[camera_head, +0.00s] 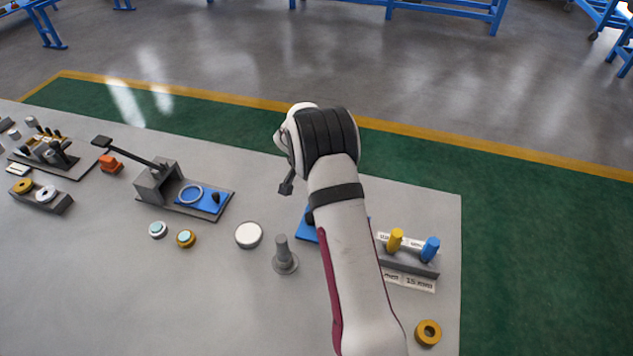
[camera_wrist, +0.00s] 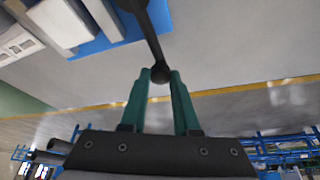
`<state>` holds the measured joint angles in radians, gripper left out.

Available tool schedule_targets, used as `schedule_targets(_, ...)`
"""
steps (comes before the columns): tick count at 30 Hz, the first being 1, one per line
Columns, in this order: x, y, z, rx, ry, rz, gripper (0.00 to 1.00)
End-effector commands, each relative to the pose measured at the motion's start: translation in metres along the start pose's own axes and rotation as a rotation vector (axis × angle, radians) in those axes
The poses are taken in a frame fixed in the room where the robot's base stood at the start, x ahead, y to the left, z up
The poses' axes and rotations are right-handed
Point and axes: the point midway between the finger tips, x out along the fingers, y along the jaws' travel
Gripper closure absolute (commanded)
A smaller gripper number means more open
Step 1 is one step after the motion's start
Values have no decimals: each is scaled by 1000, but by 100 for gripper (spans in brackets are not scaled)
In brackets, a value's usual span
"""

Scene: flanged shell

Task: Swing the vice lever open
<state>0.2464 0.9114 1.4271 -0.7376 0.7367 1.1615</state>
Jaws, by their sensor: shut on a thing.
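The vice lever (camera_wrist: 151,38) is a dark bar with a round knob at its end, seen in the wrist view. My gripper (camera_wrist: 160,76) has its two teal fingers shut on the knob, one finger on each side. The lever runs up from the knob to a dark pivot at the top edge. The vice has pale grey blocks (camera_wrist: 65,22) on a blue base (camera_wrist: 92,46). In the head view my arm hides most of the vice; only part of a blue base (camera_head: 307,226) shows beside the arm. My fingers are not clearly seen there.
Left of my arm stand a grey flanged post (camera_head: 283,257), a white disc (camera_head: 249,235) and a grey block with a long black lever (camera_head: 130,153). To the right are a holder with yellow and blue pegs (camera_head: 410,262) and a yellow ring (camera_head: 428,332).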

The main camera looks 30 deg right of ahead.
Motion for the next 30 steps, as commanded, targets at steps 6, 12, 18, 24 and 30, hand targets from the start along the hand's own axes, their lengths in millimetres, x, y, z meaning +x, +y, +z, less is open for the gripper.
schedule_targets(6, 0, 2, 0, 15, -2, 7, 100)
schedule_targets(12, 1, 2, 0, 15, -2, 9, 100)
schedule_targets(18, 1, 2, 0, 14, -2, 8, 49)
schedule_targets(24, 0, 2, 0, 12, -1, 7, 40)
schedule_targets(30, -5, 1, 0, 12, 0, 5, 40)
